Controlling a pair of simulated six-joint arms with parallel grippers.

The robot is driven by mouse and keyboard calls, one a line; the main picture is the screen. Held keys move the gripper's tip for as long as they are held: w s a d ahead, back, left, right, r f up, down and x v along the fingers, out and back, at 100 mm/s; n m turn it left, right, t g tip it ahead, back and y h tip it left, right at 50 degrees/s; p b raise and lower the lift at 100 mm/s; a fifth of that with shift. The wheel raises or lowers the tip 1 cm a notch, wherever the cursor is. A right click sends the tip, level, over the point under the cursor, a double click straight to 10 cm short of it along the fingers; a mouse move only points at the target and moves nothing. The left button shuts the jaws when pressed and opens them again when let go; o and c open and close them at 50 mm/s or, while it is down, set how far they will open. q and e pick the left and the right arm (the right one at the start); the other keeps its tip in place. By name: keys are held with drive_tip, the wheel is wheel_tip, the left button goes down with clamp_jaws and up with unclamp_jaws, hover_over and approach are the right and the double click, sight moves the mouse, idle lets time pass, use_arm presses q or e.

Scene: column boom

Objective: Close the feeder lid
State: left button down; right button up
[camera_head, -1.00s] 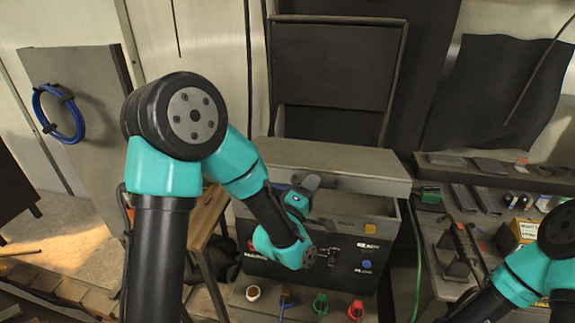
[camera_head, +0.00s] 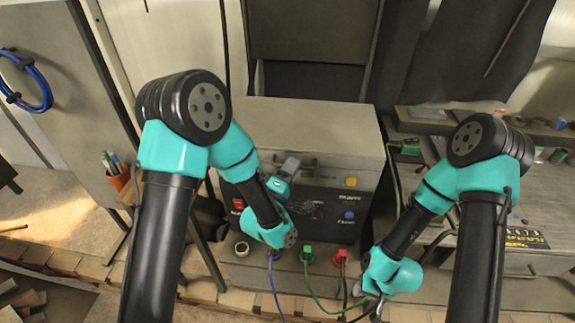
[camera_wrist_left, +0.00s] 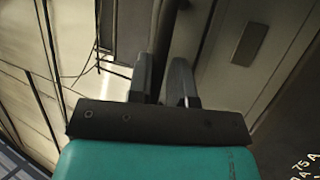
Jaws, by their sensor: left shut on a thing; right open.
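The feeder box carries a grey lid (camera_head: 315,125) that lies level over its black front panel (camera_head: 322,202) in the head view. No gap shows between lid and box, though my left arm hides part of the front. A dark handle (camera_head: 298,161) sits on the lid's front edge. My left gripper (camera_head: 288,166) is shut on this handle; in the left wrist view the dark bar (camera_wrist_left: 166,40) runs between its fingers. My right gripper (camera_head: 372,306) is open, low in front of the box on the right, partly hidden and apart from the lid.
Green (camera_head: 306,255) and red (camera_head: 341,258) plugs with cables stand below the panel. A cluttered bench (camera_head: 430,125) lies on the right.

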use_arm(q)
drive_tip(key=shift+s+f, duration=0.15)
drive_tip(key=shift+f, duration=0.6)
drive_tip(key=c, duration=1.3)
unclamp_jaws()
drive_tip(key=shift+o, duration=0.7)
drive_tip(key=shift+r, duration=0.1)
drive_tip(key=shift+r, duration=0.15)
